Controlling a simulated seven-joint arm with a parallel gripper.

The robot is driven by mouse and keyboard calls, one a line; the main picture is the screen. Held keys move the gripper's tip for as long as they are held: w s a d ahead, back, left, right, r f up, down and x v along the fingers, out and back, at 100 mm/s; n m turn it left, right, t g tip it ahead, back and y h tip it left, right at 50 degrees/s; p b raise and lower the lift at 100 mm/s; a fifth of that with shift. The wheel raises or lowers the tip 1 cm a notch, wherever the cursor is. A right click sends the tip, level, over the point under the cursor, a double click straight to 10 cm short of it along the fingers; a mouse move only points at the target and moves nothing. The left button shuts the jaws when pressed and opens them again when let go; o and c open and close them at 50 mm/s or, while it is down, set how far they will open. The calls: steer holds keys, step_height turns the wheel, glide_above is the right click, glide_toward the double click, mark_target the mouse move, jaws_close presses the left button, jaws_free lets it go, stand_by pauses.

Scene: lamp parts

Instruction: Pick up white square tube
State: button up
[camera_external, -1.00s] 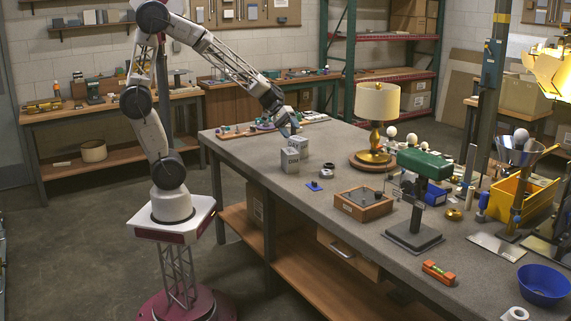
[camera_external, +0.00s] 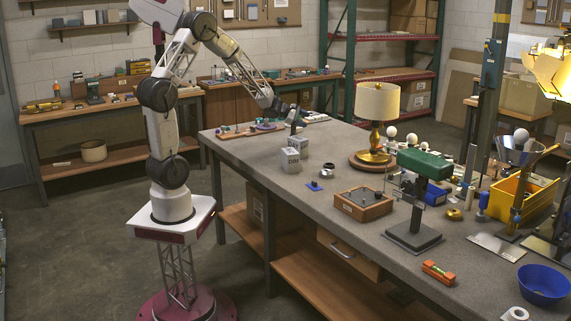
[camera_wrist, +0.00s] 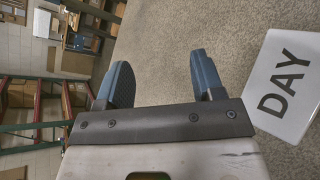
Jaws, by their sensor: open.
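Two whitish-grey square blocks stand side by side near the far left end of the grey workbench. The nearer block (camera_external: 290,161) has dark lettering on its side; the other block (camera_external: 299,144) is just behind it. My gripper (camera_external: 293,131) is above and beside the rear block, pointing down, with nothing visible in it. In the wrist view my gripper (camera_wrist: 159,72) has its two blue-grey fingers apart and empty. A white face with the word DAY (camera_wrist: 284,88) lies to the right of the fingers, apart from them. I cannot tell which block this is, or whether either is a tube.
The grey workbench (camera_external: 250,150) has bare surface around the blocks. A brass lamp (camera_external: 376,110), a wooden box (camera_external: 362,204) and a green-topped stand (camera_external: 424,165) are farther right.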

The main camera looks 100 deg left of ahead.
mark_target(298, 130)
steer(key=s+a+n+g+y, duration=0.1)
steer(key=s+a+n+y, duration=0.3)
steer(key=a, duration=0.6)
steer(key=s+a+n+g+y, duration=0.1)
steer(key=s+a+n+y, duration=0.1)
steer(key=s+a+n, duration=0.65)
steer(key=s+a+f+g, duration=0.1)
steer(key=a+f, duration=0.1)
steer(key=f, duration=0.1)
steer(key=s+a+f+n, duration=0.1)
steer(key=a+f, duration=0.2)
steer(key=f, duration=0.1)
steer(key=s+a+f+n+g+y, duration=0.1)
steer(key=a+f, duration=0.1)
steer(key=f, duration=0.1)
steer(key=shift+s+a+f+n+g, duration=0.15)
steer(key=shift+s+f+n+g, duration=0.1)
steer(key=shift+f+g, duration=0.05)
steer(key=shift+w+a+f+n, duration=0.3)
steer(key=shift+w+a+f, duration=0.4)
steer(key=shift+w, duration=0.1)
steer(key=shift+w, duration=0.1)
steer(key=shift+x, duration=1.2)
steer(key=shift+w+a, duration=0.1)
